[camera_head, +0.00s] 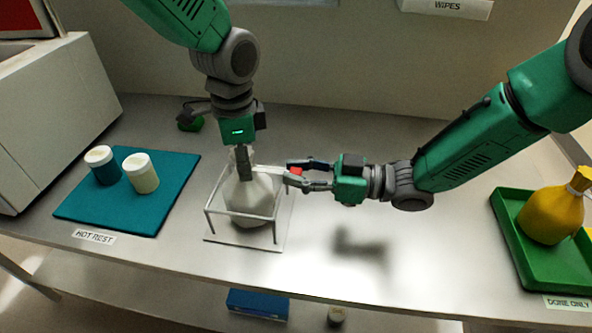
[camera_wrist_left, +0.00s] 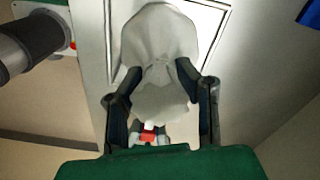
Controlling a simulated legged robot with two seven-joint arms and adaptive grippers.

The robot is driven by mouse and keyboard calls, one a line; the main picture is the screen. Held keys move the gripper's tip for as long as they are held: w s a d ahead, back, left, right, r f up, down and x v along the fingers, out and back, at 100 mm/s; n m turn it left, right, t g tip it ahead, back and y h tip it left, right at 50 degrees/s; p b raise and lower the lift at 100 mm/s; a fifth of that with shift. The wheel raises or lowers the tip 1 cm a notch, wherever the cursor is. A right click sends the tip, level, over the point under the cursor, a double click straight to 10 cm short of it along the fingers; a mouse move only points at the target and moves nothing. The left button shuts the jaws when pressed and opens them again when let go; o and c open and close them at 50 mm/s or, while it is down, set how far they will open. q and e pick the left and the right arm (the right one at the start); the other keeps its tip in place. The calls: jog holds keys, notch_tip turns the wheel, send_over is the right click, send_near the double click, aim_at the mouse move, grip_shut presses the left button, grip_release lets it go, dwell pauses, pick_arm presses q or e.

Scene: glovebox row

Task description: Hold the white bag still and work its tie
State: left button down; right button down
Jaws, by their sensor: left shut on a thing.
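The white bag (camera_head: 251,203) stands upright in a white wire-frame stand (camera_head: 243,216). My left gripper (camera_head: 243,174) comes down from above and is shut on the gathered neck of the bag, which also shows in the left wrist view (camera_wrist_left: 160,60) between the fingers (camera_wrist_left: 160,88). A pale strip, seemingly the tie (camera_head: 269,170), runs right from the neck toward a small red piece (camera_head: 296,170). My right gripper (camera_head: 291,171) is beside the bag on the right, pointing left. Its fingers are apart around the red piece; no grip on it shows.
A teal mat (camera_head: 78,205) with two lidded jars (camera_head: 141,173) lies to the left. A green tray (camera_head: 512,225) holding a yellow bag (camera_head: 552,214) stands at the right. The bench between the stand and tray is clear. A green object (camera_head: 190,122) sits behind.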

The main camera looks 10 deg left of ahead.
pick_arm(q)
jog(key=shift+s+f, duration=0.15)
jog(key=shift+f, duration=0.05)
pick_arm(e)
jog(key=shift+a, duration=1.15)
jog(key=c, duration=1.4)
grip_release()
jog(key=d, duration=1.2)
jog(key=shift+f, duration=0.1)
pick_arm(q)
jog(key=c, duration=1.1)
grip_release()
pick_arm(e)
jog(key=shift+w, duration=0.1)
pick_arm(q)
jog(key=shift+r, duration=0.1)
